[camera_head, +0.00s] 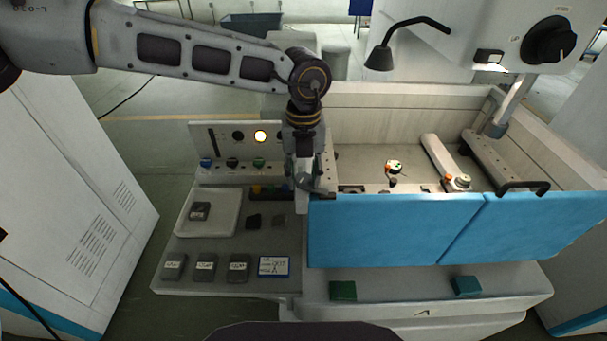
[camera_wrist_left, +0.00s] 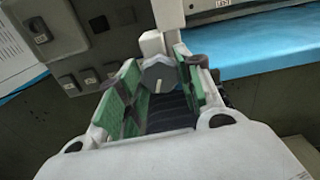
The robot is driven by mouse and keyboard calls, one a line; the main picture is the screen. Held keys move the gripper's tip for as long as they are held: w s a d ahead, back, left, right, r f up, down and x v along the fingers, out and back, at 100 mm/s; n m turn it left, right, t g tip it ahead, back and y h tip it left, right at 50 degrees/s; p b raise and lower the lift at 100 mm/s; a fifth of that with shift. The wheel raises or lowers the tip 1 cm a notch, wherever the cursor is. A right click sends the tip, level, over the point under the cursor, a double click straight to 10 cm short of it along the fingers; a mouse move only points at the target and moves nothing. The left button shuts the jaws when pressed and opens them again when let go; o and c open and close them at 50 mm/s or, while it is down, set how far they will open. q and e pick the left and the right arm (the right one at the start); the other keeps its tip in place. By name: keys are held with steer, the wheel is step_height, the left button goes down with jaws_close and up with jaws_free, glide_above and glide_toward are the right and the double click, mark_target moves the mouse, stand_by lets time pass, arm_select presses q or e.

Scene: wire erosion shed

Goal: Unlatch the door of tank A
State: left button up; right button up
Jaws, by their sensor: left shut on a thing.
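The tank (camera_head: 400,90) is an open-topped pale box with blue front panels. Its left blue door (camera_head: 375,232) stands upright and looks closed; it also shows in the left wrist view (camera_wrist_left: 262,56). My left gripper (camera_head: 307,184) reaches down to the upper left corner of this door. In the left wrist view the green-padded fingers (camera_wrist_left: 163,64) are around a grey faceted latch knob (camera_wrist_left: 158,76) beside a white post, and they are shut on it. The gripper hides most of the latch in the head view. I cannot read a letter on the door. My right gripper is out of view.
Left of the tank is a grey bench with a white tray (camera_head: 225,232), several dark blocks and a blue-edged card (camera_head: 274,267). A panel with buttons and a lit lamp (camera_head: 260,136) stands behind. A black handle (camera_head: 522,187) tops the right blue panel (camera_head: 530,232).

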arm_select(q)
steer(key=shift+f+m+b, duration=0.15)
steer(key=shift+m+b, duration=2.15)
steer(key=shift+m, duration=0.1)
steer(key=m+b, duration=0.3)
steer(key=m, duration=0.2)
steer(key=shift+b, duration=0.4)
steer(key=shift+m+b, duration=0.35)
steer(key=shift+m, duration=1.05)
steer(key=shift+b, duration=0.3)
steer(key=shift+r+m, duration=0.2)
steer(key=shift+m, duration=0.1)
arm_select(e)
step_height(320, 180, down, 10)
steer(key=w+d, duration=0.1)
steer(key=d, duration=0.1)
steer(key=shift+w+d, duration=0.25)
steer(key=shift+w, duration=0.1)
